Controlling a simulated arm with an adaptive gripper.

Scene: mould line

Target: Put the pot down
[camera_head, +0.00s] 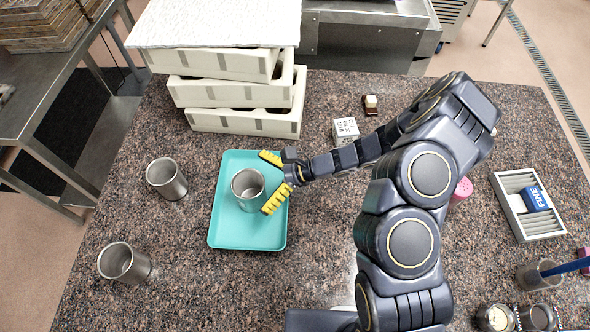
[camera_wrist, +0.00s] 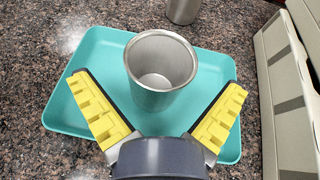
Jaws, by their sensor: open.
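A metal pot (camera_head: 248,184) stands upright on the teal tray (camera_head: 246,238). It also shows in the wrist view (camera_wrist: 160,68), empty inside, with the tray (camera_wrist: 62,118) around it. My gripper (camera_head: 271,184) is open at the right side of the pot. In the wrist view its yellow fingers (camera_wrist: 160,112) are spread wide to both sides of the pot's near side, with visible gaps to the pot.
Two more metal pots stand left of the tray, one upper (camera_head: 167,180) and one lower (camera_head: 124,264). Stacked white moulds (camera_head: 246,122) stand behind the tray. A small white cube (camera_head: 345,131) and a grey compartment box (camera_head: 527,206) are to the right.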

